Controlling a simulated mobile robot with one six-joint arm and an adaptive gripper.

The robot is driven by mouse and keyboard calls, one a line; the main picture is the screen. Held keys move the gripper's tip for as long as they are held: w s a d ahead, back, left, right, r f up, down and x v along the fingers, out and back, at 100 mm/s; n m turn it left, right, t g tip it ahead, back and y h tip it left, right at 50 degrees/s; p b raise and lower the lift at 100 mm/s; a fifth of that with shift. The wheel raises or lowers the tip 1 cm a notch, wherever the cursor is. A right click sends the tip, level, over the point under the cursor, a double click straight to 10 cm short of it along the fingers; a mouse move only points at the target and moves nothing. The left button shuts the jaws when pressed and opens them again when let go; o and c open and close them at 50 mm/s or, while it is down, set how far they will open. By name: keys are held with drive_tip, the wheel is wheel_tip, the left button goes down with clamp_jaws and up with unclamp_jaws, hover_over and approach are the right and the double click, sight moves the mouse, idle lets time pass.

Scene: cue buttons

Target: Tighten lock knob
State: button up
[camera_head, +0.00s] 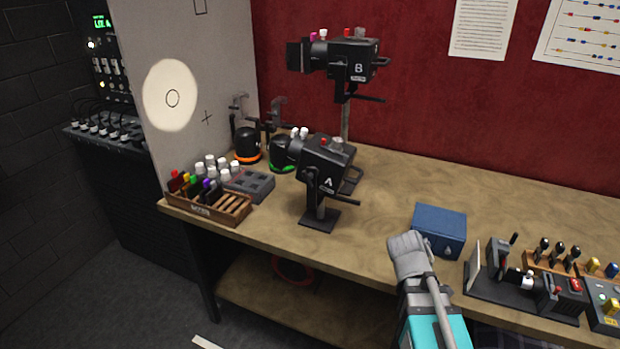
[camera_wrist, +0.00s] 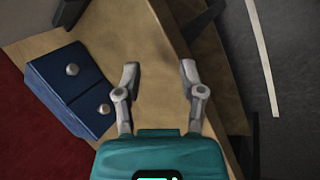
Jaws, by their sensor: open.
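Lamp-like device A (camera_head: 327,165) stands on a low black stand on the bench in the head view, left of centre. A similar device B (camera_head: 348,60) is on a taller post behind it. Both have small coloured knobs on top and a dark side lever. I cannot tell which part is the lock knob. My gripper (camera_head: 415,246) is at the bench's front edge, right of device A and apart from it. In the wrist view my gripper (camera_wrist: 160,72) is open, with nothing between its fingers.
A blue box (camera_head: 438,230) is close beside my gripper; the wrist view shows round metal knobs on it. A wooden tray (camera_head: 231,216) of coloured handles is at left. A black fixture (camera_head: 500,290) and control box are at right. The bench between device A and the blue box is clear.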

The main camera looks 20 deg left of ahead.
drive_tip(key=w+a+r+n+t+h, duration=0.2)
drive_tip(key=w+a+r+n+t, duration=0.15)
drive_tip(key=a+n, duration=0.45)
drive_tip(key=n+t+y+p, duration=0.1)
drive_tip(key=n+t+y, duration=0.4)
drive_tip(key=n+t, duration=1.15)
approach(305, 179)
drive_tip(key=s+r+n+g, duration=0.4)
drive_tip(key=r+n+g, duration=0.1)
drive_tip(key=shift+s+a+f, duration=0.1)
drive_tip(key=shift+a+f, duration=0.1)
drive_tip(key=w, duration=0.9)
drive_tip(key=w+d, duration=0.1)
drive_tip(key=w, duration=0.4)
drive_tip(key=shift+s, duration=0.1)
drive_tip(key=shift+c, duration=0.2)
